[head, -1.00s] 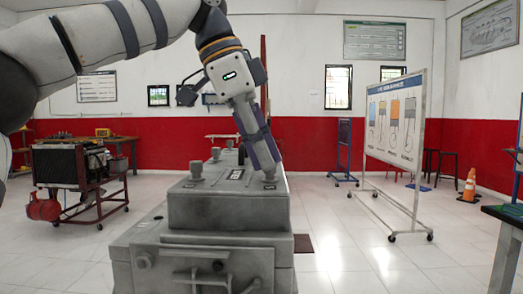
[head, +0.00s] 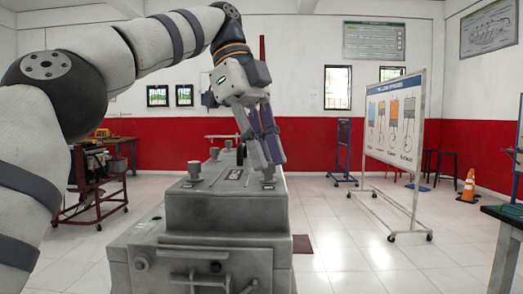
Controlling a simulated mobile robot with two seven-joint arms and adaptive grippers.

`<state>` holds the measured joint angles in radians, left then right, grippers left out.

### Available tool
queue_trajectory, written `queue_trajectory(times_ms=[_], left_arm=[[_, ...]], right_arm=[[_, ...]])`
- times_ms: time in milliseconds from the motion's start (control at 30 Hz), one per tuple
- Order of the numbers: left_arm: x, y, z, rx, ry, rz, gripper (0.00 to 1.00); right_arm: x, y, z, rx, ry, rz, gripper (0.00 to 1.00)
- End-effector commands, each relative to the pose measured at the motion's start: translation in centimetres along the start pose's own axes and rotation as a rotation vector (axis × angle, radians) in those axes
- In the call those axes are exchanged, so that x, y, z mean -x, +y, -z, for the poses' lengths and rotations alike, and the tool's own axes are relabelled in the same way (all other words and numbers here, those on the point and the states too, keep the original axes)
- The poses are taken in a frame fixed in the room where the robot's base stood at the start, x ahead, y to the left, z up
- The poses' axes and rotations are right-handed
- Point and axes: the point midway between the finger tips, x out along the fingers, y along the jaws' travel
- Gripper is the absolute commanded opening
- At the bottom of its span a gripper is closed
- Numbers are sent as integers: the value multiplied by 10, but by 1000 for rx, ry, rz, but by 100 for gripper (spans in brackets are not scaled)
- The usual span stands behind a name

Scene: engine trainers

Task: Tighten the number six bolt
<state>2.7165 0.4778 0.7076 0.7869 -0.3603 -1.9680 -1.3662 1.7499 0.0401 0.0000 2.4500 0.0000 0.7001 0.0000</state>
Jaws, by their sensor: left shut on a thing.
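A grey engine block (head: 228,207) stands in front of me with several bolts on its top. My left gripper (head: 268,168) points down at the near right of the top, its fingers shut on a bolt (head: 268,184). The fingers hide most of that bolt, and I cannot read a number on it. Another bolt (head: 195,171) stands upright at the near left, with a smaller one (head: 214,153) behind it. My right gripper is not in view.
A whiteboard on wheels (head: 393,125) stands at the right, with an orange cone (head: 468,187) beyond it. A red-framed cart (head: 90,185) stands at the left, partly behind my left arm.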

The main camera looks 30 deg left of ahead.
Motion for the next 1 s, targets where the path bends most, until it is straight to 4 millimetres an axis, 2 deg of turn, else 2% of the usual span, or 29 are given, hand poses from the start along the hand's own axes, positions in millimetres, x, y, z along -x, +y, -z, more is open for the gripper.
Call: queue_trajectory(times_ms=[533,567,600,633,1000], left_arm=[[-4,-1,-1,-19,-2,-22,0],[-4,-1,-1,-19,-2,-22,22],[-4,-1,-1,-19,-2,-22,31],[-4,-1,-1,-18,-2,-21,36],[-1,0,0,-19,-1,-12,36]], right_arm=[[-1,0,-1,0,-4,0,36],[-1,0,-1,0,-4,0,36],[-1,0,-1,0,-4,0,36],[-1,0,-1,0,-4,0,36],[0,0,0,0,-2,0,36]])
